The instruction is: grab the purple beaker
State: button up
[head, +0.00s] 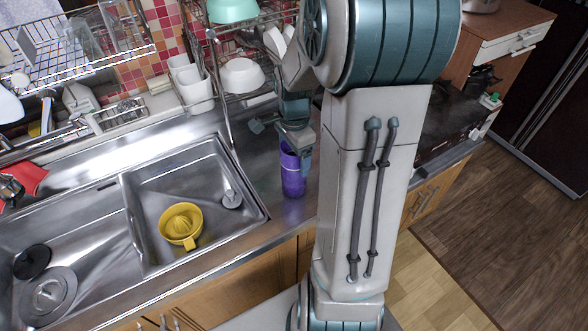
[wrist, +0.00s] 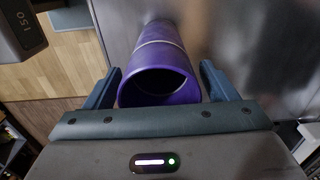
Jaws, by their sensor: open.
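The purple beaker (head: 292,178) stands upright on the steel counter, between the sink and my arm, in the head view. In the wrist view the purple beaker (wrist: 160,65) lies between the two fingers of my gripper (wrist: 160,88), its open rim facing the palm.
A steel sink (head: 150,262) is to the left, with a yellow juicer (head: 181,224) in its right basin. A dish rack (head: 240,100) with a white bowl (head: 242,75) stands behind my gripper. White cups (head: 193,87) stand near the wall. Bare counter lies around the beaker.

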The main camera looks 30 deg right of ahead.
jog(key=shift+f, duration=0.55)
jog(key=c, duration=1.5)
jog(key=shift+r, duration=0.15)
